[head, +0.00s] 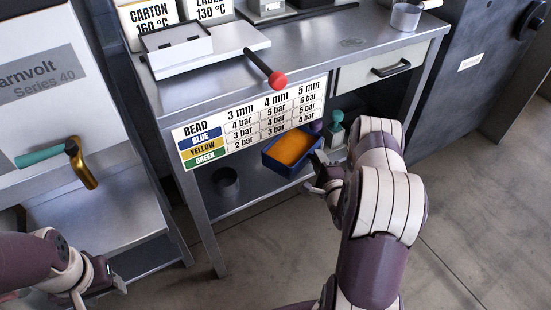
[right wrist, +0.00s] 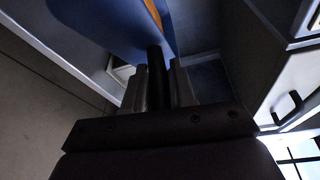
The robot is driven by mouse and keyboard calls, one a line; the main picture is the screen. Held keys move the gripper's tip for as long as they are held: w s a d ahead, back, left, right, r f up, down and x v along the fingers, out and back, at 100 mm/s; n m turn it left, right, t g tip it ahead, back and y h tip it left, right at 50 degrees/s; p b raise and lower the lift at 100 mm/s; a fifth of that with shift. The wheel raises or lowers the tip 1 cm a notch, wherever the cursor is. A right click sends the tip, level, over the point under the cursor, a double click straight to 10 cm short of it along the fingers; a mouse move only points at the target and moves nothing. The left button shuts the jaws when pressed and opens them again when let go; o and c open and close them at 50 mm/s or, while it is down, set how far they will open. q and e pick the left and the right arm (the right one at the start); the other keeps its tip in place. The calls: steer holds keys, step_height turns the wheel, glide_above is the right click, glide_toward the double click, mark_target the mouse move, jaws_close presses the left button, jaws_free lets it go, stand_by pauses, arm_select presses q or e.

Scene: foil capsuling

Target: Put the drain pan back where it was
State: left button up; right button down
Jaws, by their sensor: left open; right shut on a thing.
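A blue pan (head: 268,164) with orange contents, which looks like the drain pan, is over the lower shelf of the bench, under the bead chart. My right gripper (head: 320,172) is at its right side and shut. In the right wrist view the fingers (right wrist: 158,90) close on a dark bar-like part beside the pan's blue wall (right wrist: 110,22). Whether the pan's bottom touches the shelf cannot be told. My left gripper (head: 100,277) is open and empty at the lower left, away from the bench.
The lower shelf (head: 235,202) holds a dark cup (head: 226,181) to the left and a green-topped item (head: 335,127) behind, at the right. The bead chart (head: 255,118) hangs above the pan. A red-knobbed lever (head: 277,80) sticks out over the bench edge.

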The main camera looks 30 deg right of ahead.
mark_target(293, 160)
steer(key=w+a+f+b, duration=0.1)
steer(key=w+f, duration=0.1)
steer(key=w+a+f+b, duration=0.1)
steer(key=w, duration=0.2)
steer(key=w+a+f+b, duration=0.1)
steer(key=w+a+f, duration=0.1)
steer(key=w, duration=0.1)
steer(key=shift+a+f, duration=0.1)
steer(key=shift+f, duration=0.25)
step_height(293, 160, down, 4)
steer(key=b, duration=0.2)
steer(key=shift+b, duration=0.4)
steer(key=shift+r, duration=0.15)
steer(key=c, duration=1.4)
jaws_free()
steer(key=shift+s+f, duration=0.1)
steer(key=shift+f, duration=0.15)
steer(key=o, duration=0.5)
steer(key=shift+r, duration=0.1)
